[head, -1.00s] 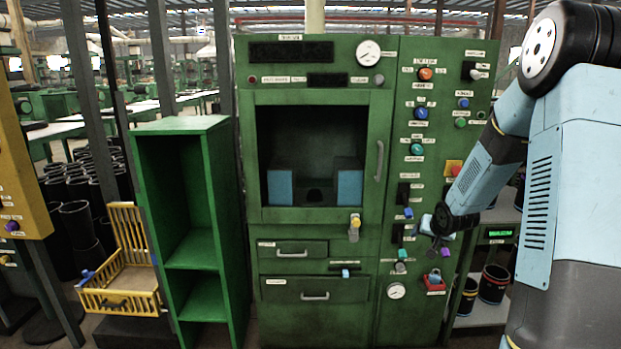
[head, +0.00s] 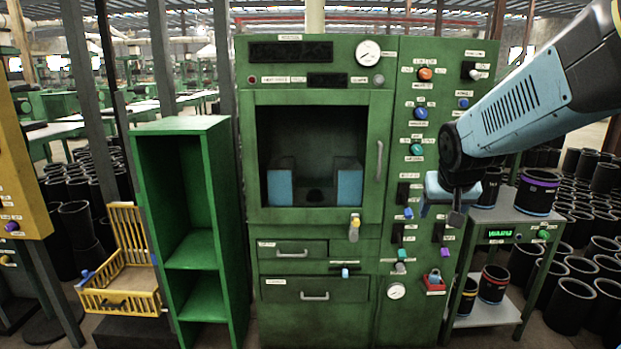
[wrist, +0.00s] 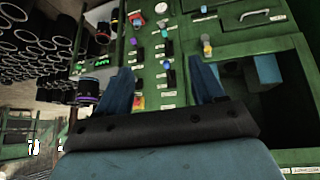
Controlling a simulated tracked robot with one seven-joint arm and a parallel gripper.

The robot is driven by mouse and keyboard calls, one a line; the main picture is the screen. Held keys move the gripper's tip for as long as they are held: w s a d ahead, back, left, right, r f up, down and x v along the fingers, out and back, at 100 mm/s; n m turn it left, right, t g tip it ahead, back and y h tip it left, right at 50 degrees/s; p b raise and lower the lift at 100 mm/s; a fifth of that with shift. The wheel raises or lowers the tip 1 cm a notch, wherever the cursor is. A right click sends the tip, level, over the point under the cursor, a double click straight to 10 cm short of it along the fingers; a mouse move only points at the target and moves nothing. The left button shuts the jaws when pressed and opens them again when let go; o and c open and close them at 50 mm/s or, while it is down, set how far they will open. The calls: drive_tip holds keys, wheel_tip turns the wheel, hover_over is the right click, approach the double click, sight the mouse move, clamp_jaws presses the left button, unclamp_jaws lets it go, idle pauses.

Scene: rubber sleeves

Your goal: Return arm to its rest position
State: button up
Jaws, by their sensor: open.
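My gripper (head: 440,200) is at the right of the green machine (head: 314,225), in front of its control panel. In the wrist view my gripper (wrist: 160,82) shows two blue fingers spread wide apart with nothing between them. My arm reaches in from the upper right in the head view, and the gripper hangs at its end, apart from the scale stand.
An open green shelf (head: 191,265) and a yellow wire basket (head: 122,290) stand left of the machine. A grey stand (head: 497,225) at the right bears a purple-banded black sleeve (head: 537,195). Many black sleeves (head: 572,300) stand on the floor at the right.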

drive_tip(key=s+a+r, duration=0.1)
drive_tip(key=s+a, duration=0.1)
drive_tip(key=s, duration=0.6)
drive_tip(key=s+a+r+n+g+y, duration=0.1)
drive_tip(key=s+a+r, duration=0.1)
drive_tip(key=s, duration=0.7)
drive_tip(key=shift+s+a+r+n+y, duration=0.3)
